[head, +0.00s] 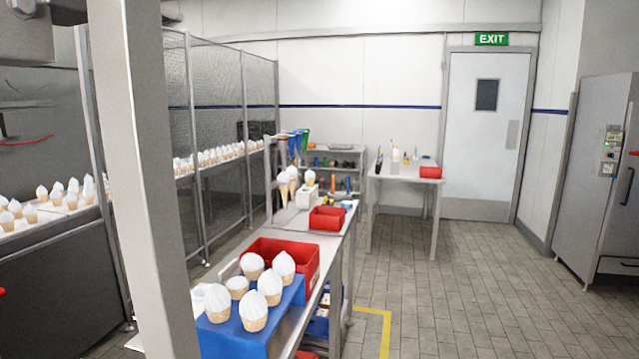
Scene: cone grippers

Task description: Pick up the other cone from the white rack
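A small white rack (306,197) stands on the far part of the metal table. One cone with a white top (309,178) is upright on it. Just left of the rack are two more cones, one nearer (283,188) and one slightly behind (293,173); I cannot tell what holds them up. Several white-topped cones (270,283) stand on a blue block (231,335) at the near end of the table. Neither of my grippers is in view.
A red bin (309,262) sits behind the blue block, and a smaller red bin (327,218) is near the rack. A pale post (150,180) blocks part of the left. Conveyors with cones (52,205) run along the left. The tiled floor (470,290) at right is clear.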

